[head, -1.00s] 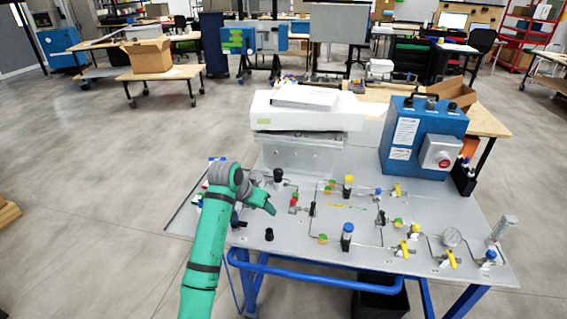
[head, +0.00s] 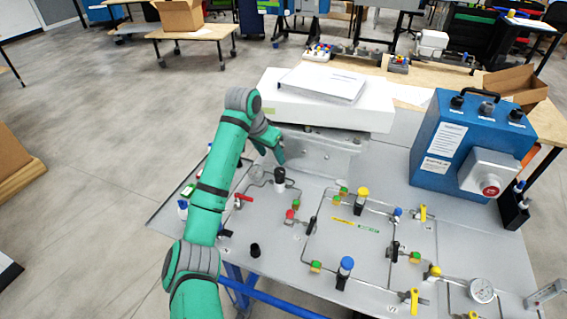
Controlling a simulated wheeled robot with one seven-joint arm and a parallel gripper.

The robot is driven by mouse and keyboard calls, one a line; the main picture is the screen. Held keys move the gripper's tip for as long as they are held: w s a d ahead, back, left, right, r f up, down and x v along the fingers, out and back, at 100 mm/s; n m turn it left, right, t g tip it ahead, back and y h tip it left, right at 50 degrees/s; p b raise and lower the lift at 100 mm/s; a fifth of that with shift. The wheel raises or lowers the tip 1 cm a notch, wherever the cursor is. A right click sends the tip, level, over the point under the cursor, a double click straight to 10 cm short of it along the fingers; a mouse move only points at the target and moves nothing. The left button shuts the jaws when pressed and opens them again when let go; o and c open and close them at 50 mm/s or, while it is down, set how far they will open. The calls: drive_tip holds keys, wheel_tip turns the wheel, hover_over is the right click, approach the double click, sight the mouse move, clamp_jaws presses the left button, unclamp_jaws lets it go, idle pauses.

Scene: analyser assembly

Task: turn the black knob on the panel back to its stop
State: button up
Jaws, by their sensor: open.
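A black knob (head: 280,175) on a pale stem stands upright at the back left of the grey panel (head: 350,240). A second short black knob (head: 255,250) stands near the panel's front left edge; I cannot tell from the picture which one the task means. My gripper (head: 279,160) is at the end of my green arm, pointing down just above and behind the first knob. A small gap seems to lie between them, and my gripper holds nothing that I can see. The fingers are small here, and the knob's marking cannot be read.
A blue control box (head: 455,145) is at the right.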

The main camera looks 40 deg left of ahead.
sight(279, 170)
drive_tip(key=x, duration=1)
drive_tip(key=shift+w+d+f, duration=0.1)
drive_tip(key=shift+w+f, duration=0.05)
drive_tip(key=shift+f, duration=0.05)
drive_tip(key=shift+c, duration=0.2)
drive_tip(key=c, duration=1)
